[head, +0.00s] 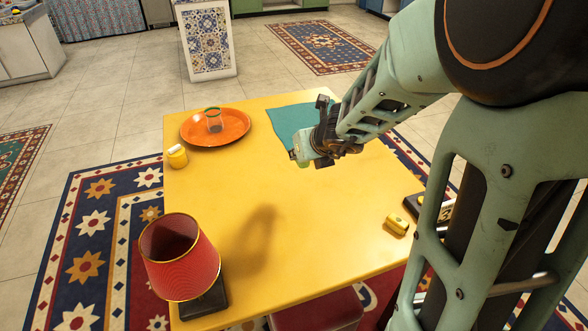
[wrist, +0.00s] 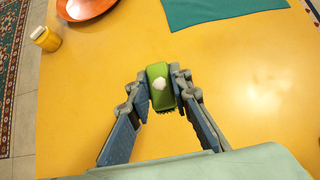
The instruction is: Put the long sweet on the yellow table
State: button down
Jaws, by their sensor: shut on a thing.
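My gripper (head: 302,150) is over the far right part of the yellow table (head: 225,210), in front of the teal cloth. In the wrist view its fingers (wrist: 162,90) are closed on the two sides of a green oblong piece with a white blob on top, which looks like the long sweet (wrist: 157,72). In the head view only a bit of green (head: 303,162) shows under the gripper. Bare yellow tabletop lies under and around it in the wrist view. I cannot tell whether the sweet touches the table.
A red lamp (head: 180,262) stands front left. A small yellow item (head: 396,224) lies on the right. The table's middle is clear.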

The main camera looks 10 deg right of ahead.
jog(key=d+f, duration=0.3)
jog(key=d, duration=0.1)
jog(key=w+d+f+b, duration=0.1)
jog(key=d+f, duration=0.2)
jog(key=d, duration=0.1)
jog(key=d+f+b, duration=0.1)
jog(key=d+f, duration=0.2)
jog(key=d, duration=0.1)
jog(key=shift+w+d, duration=0.4)
jog(key=shift+d+f, duration=0.15)
jog(key=shift+f, duration=0.05)
jog(key=shift+w+d+f+b, duration=0.15)
jog(key=shift+f+b, duration=0.45)
jog(key=shift+f, duration=0.3)
jog(key=shift+s+d+f+b, duration=0.1)
jog(key=shift+f+b, duration=0.45)
jog(key=shift+f, duration=0.35)
jog(key=shift+f, duration=0.15)
jog(key=c, duration=1.8)
grip_release()
jog(key=shift+o, duration=0.2)
